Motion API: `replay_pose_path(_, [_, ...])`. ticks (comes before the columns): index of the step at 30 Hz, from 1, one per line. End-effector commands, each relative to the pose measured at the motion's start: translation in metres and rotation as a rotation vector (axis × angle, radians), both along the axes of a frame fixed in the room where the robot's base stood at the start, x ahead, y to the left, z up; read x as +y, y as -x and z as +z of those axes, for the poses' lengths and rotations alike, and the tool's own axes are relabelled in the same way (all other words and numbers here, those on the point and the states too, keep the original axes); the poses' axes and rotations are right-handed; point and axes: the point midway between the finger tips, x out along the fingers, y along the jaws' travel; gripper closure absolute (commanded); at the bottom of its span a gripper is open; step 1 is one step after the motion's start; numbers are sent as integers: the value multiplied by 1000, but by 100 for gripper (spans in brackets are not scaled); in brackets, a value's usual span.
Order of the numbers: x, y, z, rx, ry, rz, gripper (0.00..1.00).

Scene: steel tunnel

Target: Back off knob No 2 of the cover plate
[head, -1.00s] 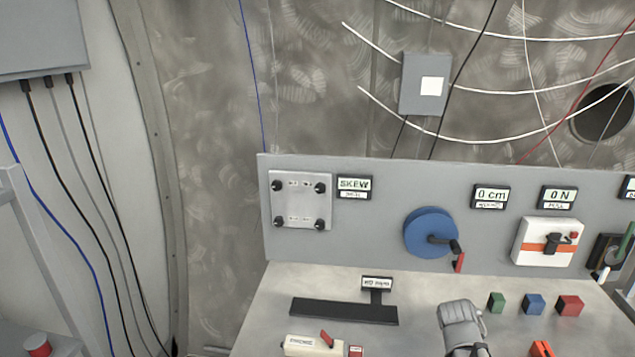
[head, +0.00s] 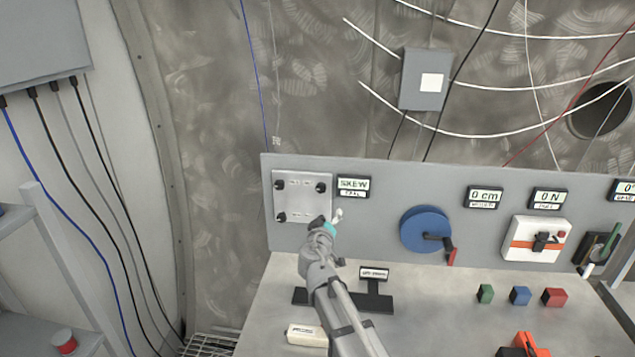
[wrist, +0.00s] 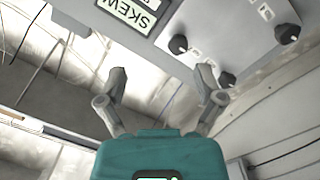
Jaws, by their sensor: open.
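The cover plate (head: 301,200) is a pale square on the left of the grey panel, with dark knobs near its corners. The top left knob (head: 278,184), top right knob (head: 320,187) and bottom left knob (head: 281,217) show clearly in the head view; the bottom right one is largely lost behind my gripper (head: 335,217). The number labels are too small to read. My gripper is open and empty by the plate's lower right corner. In the wrist view its two fingers (wrist: 161,82) stand apart, the right one near a knob (wrist: 227,79); contact cannot be told.
The SKEW display (head: 353,187) is just right of the plate. A blue handwheel (head: 424,230) with a crank stands further right. On the bench below are a black stand (head: 374,299), a cream block (head: 307,335) and coloured cubes (head: 521,296).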

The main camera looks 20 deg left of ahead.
Motion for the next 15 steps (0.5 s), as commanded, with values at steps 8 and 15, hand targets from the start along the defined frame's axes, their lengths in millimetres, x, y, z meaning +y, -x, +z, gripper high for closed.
replay_pose_path(8, [41, 13, 16, -48, 14, 92, 14])
replay_pose_path(15, [40, 13, 15, -48, 14, 91, 14])
